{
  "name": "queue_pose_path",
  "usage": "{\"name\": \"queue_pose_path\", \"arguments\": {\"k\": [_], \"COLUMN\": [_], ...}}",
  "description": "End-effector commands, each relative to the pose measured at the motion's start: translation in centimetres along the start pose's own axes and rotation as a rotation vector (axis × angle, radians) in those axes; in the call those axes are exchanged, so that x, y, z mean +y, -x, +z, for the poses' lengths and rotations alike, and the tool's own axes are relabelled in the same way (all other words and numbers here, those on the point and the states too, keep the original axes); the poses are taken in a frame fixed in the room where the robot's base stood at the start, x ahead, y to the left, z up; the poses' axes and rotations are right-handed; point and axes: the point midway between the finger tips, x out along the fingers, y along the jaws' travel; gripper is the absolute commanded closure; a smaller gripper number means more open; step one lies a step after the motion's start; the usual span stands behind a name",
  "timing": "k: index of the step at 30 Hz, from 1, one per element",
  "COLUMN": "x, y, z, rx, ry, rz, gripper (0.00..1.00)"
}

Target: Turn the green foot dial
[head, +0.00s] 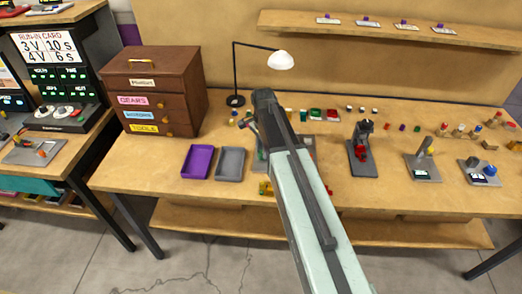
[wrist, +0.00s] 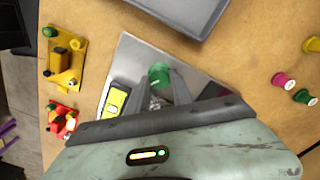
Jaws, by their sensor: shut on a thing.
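The green foot dial (wrist: 159,72) shows in the wrist view as a small round knob on a shiny metal plate (wrist: 133,55). My gripper (wrist: 163,80) reaches over the plate and is shut on the green dial, with its fingers along the dial's sides. A yellow piece with a pale window (wrist: 116,101) lies on the same plate, left of the fingers. In the head view my arm hides most of the plate and the dial.
A grey tray (wrist: 178,12) borders the plate; a purple tray (head: 197,161) stands beside it. Yellow (wrist: 58,68) and red (wrist: 57,113) pieces lie left of the plate, pink (wrist: 283,80) and green (wrist: 305,97) pegs right. A lamp (head: 281,61) stands behind.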

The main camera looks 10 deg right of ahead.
Motion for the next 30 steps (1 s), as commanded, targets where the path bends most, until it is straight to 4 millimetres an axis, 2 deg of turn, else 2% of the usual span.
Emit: {"name": "queue_pose_path", "arguments": {"k": [7,8,9,10,22,26,30], "x": [-0.4,-0.4,-0.4,-0.4,-0.2,-0.2,-0.3], "y": [0.0,0.0,0.0,0.0,0.6,2.3,4.9], "z": [0.3,0.3,0.3,0.3,0.1,0.1,0.1], "rx": [-0.005,-0.005,-0.005,-0.005,-0.003,-0.003,-0.003], "ry": [0.004,0.004,0.004,0.004,0.002,0.002,0.002], "rz": [-0.01,-0.011,-0.011,-0.01,-0.005,-0.005,-0.005], "gripper": [1.0,0.68,0.57,0.52,0.52,0.52,0.52]}}
